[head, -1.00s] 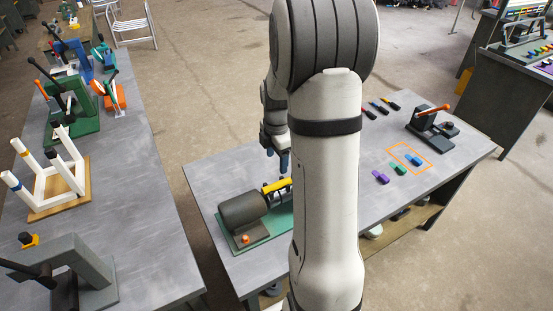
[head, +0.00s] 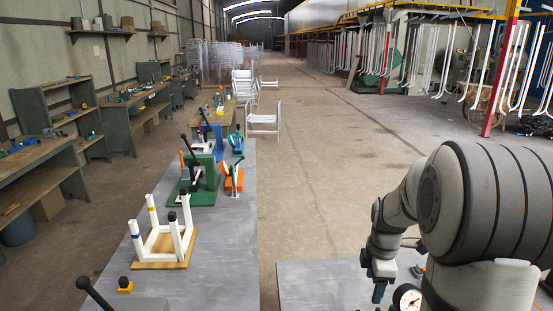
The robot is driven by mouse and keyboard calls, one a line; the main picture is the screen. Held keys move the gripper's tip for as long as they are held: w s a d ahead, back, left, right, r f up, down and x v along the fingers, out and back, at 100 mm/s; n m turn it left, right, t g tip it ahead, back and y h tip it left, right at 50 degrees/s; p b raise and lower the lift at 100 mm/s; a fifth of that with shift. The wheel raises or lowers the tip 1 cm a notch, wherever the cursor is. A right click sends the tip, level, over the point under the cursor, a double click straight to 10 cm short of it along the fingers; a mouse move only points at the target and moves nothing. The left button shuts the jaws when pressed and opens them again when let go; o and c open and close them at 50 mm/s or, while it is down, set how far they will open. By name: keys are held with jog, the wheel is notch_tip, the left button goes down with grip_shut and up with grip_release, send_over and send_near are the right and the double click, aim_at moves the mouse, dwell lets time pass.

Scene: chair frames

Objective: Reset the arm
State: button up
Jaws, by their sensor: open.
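My arm (head: 480,205) stands at the right edge, its large grey joint in front and its wrist folded down beyond it. My gripper (head: 378,292) points down over the grey table (head: 320,284) at the bottom right. Its dark fingers are small and seen from the side. They are open, and nothing shows between them. The height of the fingertips above the table is hard to tell. My arm and the picture's lower edge hide most of this table.
A long grey bench (head: 225,228) on the left holds a white frame on a wooden base (head: 160,264), a green press (head: 197,190) and an orange fixture (head: 233,178). A round dial (head: 408,298) shows beside my arm. Open floor (head: 320,170) lies between the bench and the hanging frames.

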jog(key=s+a+r+m+t, duration=0.1)
jog(key=s+a+r+m, duration=0.4)
jog(key=s+m, duration=0.3)
jog(key=s+a+r+m+t, duration=0.2)
jog(key=s+a+r+m, duration=0.3)
jog(key=s, duration=0.5)
jog(key=a+m, duration=0.2)
jog(key=m, duration=0.1)
jog(key=shift+s+a+b, duration=0.15)
jog(key=shift+a+b, duration=0.15)
jog(key=shift+c, duration=0.3)
